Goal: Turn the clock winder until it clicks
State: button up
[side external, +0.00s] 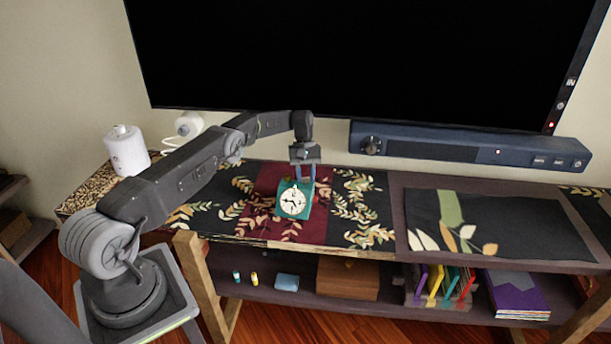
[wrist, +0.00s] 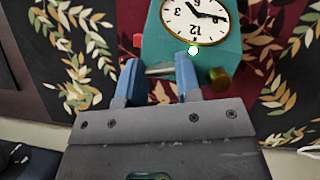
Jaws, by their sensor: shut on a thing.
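A teal clock (side external: 308,205) with a round white face stands on the dark red band of the runner. Its teal body (wrist: 157,45) also shows in the wrist view, with the face cut off by the top edge. My gripper (side external: 305,172) is at the top of the clock. In the wrist view its two blue fingers are apart, with a silver bar (wrist: 160,70) between them that looks like the clock winder. The finger tips partly hide its ends. A brass knob (wrist: 219,79) and a red part (wrist: 137,40) sit at the clock's two sides.
A black screen (side external: 350,55) and a dark blue soundbar (side external: 465,146) are behind the clock. A white canister (side external: 127,150) stands at the left end. The lower shelf holds a wooden box (side external: 347,278) and several books. The runner around the clock is clear.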

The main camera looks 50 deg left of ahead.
dwell(0.3)
jog(key=o, duration=0.9)
jog(key=shift+r, duration=0.1)
jog(key=shift+r, duration=0.3)
jog(key=r, duration=0.3)
jog(key=shift+s+a+r, duration=0.25)
jog(key=shift+s+r, duration=0.05)
jog(key=shift+r, duration=0.1)
jog(key=s+a+r, duration=0.2)
jog(key=s, duration=0.1)
jog(key=s+a+r, duration=0.4)
jog(key=s, duration=0.1)
jog(key=shift+s+a+r, duration=0.2)
jog(key=shift+s+a, duration=0.1)
jog(key=shift+a, duration=0.1)
